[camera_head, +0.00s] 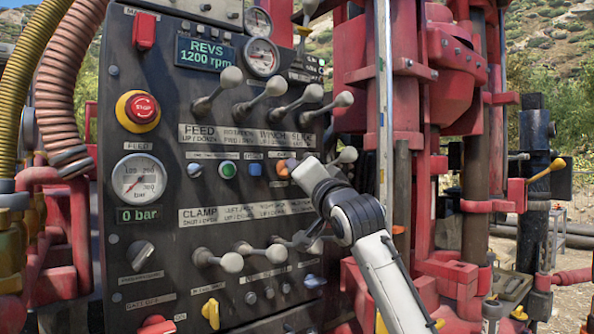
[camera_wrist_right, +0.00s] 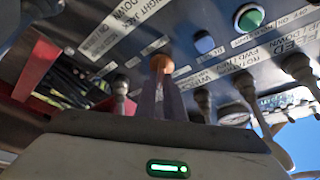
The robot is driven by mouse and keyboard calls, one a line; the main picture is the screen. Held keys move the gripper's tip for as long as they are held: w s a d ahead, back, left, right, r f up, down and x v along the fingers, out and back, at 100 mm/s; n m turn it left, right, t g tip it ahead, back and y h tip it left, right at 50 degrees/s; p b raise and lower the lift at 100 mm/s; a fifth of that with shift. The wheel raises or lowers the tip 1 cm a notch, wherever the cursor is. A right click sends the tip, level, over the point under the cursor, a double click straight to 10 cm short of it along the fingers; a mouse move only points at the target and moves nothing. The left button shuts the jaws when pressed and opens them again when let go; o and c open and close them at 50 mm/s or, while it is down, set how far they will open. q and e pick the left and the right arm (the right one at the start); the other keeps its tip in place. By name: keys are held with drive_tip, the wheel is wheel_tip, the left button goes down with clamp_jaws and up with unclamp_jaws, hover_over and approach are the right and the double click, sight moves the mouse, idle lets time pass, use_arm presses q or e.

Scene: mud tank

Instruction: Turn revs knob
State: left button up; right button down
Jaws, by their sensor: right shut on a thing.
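The dark control panel (camera_head: 170,180) fills the left and middle of the head view. Its green display (camera_head: 206,54) reads REVS 1200 rpm. An orange knob (camera_head: 282,169) sits at the right end of the row of small knobs and buttons. My right gripper (camera_head: 293,166) reaches it from the lower right and hides part of it. In the right wrist view, the orange knob (camera_wrist_right: 161,62) is at the tips of the fingers (camera_wrist_right: 166,88), which are closed on it. The knob's label cannot be read. My left gripper is not in view.
Levers with grey ball ends (camera_head: 275,87) stick out above my right gripper, and more levers (camera_head: 232,262) below it. A red stop button (camera_head: 142,108) and a gauge (camera_head: 139,180) are at left. Red rig parts (camera_head: 450,70) stand close at right.

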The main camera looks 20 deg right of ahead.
drive_tip(key=c, duration=1.9)
unclamp_jaws()
drive_tip(key=shift+o, duration=0.2)
drive_tip(key=b+v, duration=0.2)
drive_tip(key=v, duration=0.7)
drive_tip(key=shift+s+b, duration=0.15)
drive_tip(key=shift+b, duration=0.15)
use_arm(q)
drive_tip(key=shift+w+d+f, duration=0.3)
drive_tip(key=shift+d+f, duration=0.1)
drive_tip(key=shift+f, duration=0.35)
use_arm(e)
drive_tip(key=shift+s+d+f, duration=0.1)
drive_tip(key=shift+s+f, duration=0.05)
drive_tip(key=shift+s, duration=0.35)
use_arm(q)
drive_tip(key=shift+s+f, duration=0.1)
